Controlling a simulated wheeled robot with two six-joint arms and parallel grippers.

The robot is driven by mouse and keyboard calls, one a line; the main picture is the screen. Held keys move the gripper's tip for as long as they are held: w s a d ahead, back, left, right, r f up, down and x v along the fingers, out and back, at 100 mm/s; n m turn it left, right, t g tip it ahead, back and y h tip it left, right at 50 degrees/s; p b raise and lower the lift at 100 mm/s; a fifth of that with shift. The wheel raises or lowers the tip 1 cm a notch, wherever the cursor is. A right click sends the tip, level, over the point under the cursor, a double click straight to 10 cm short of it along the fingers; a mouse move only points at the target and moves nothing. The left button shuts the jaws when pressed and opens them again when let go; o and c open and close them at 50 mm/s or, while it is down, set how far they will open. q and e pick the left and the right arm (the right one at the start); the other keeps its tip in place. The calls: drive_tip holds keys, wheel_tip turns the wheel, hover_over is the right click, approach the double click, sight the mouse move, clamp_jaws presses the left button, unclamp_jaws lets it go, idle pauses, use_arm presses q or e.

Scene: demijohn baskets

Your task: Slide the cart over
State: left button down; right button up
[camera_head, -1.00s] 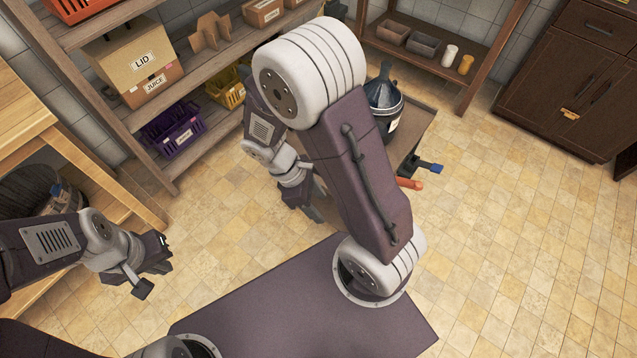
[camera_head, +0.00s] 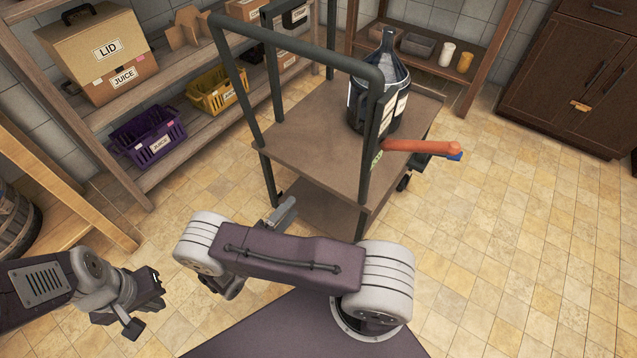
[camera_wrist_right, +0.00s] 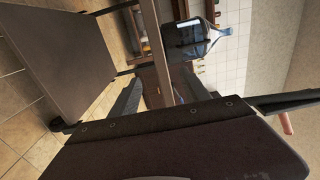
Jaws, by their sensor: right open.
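The cart (camera_head: 300,140) has brown shelves and dark green tube frames, and stands upright in the middle of the head view. A dark demijohn in a black basket (camera_head: 375,112) stands on its top shelf. An orange bar (camera_head: 423,146) sticks out at its right side. My right gripper (camera_head: 283,213) is low by the cart's near left side. My left gripper (camera_head: 143,305) is open and empty at lower left, apart from the cart.
A brown cabinet (camera_head: 570,80) is at upper right. The tiled floor (camera_head: 520,220) right of the cart is clear.

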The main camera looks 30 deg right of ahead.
sight(315, 182)
drive_tip(key=p+x, duration=0.1)
drive_tip(key=x, duration=1.4)
drive_tip(key=shift+d, duration=0.45)
clamp_jaws()
